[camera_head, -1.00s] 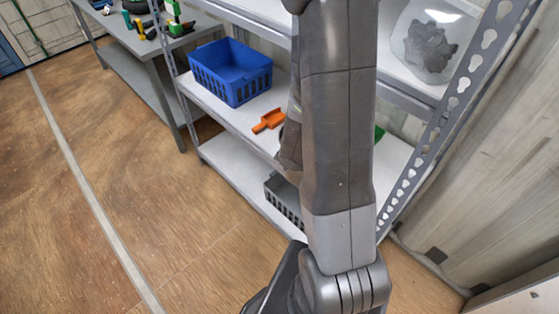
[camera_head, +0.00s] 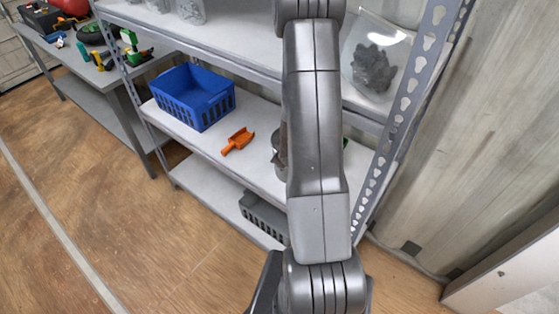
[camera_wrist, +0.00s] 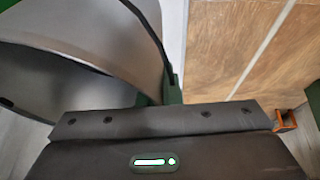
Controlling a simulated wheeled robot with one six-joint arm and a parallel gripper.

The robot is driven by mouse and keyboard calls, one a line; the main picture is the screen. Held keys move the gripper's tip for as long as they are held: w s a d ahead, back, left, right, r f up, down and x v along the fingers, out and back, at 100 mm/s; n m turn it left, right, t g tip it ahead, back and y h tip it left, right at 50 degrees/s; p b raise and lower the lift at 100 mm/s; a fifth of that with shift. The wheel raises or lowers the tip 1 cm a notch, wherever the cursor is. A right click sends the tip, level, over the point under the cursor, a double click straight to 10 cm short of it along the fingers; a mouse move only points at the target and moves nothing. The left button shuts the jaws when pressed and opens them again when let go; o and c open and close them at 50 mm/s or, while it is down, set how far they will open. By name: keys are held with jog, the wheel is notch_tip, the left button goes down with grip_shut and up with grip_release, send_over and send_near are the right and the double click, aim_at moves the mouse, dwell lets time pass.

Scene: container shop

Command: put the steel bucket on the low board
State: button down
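The steel bucket (camera_wrist: 75,75) fills the left of the wrist view, very close, with a dark curved edge around its round opening. My gripper shows in the wrist view only as a dark body across the bottom; a small green piece stands between it and the bucket. I cannot tell whether its fingers are open or closed on the bucket. In the head view my arm covers the middle of the rack, and only a grey piece shows beside it at middle-board height, too hidden to identify. The low board (camera_head: 205,185) is the rack's bottom white shelf, bare at its left.
A grey crate (camera_head: 262,217) stands on the low board, partly behind my arm. A blue basket (camera_head: 194,97) and an orange scoop (camera_head: 237,141) are on the middle board. A perforated upright (camera_head: 392,120) bounds the rack at right. A workbench (camera_head: 100,80) stands at left.

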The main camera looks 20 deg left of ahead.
aim_at(283, 175)
jog(key=f, duration=0.1)
jog(key=f+b, duration=0.1)
jog(key=f, duration=0.1)
jog(key=f+b, duration=0.1)
jog(key=f, duration=0.1)
jog(key=shift+w, duration=0.25)
jog(key=c, duration=1.6)
grip_release()
jog(key=shift+d, duration=0.1)
jog(key=shift+c, duration=0.2)
jog(key=shift+r, duration=0.1)
jog(key=p+v, duration=0.3)
jog(key=v, duration=0.4)
jog(key=shift+s, duration=0.1)
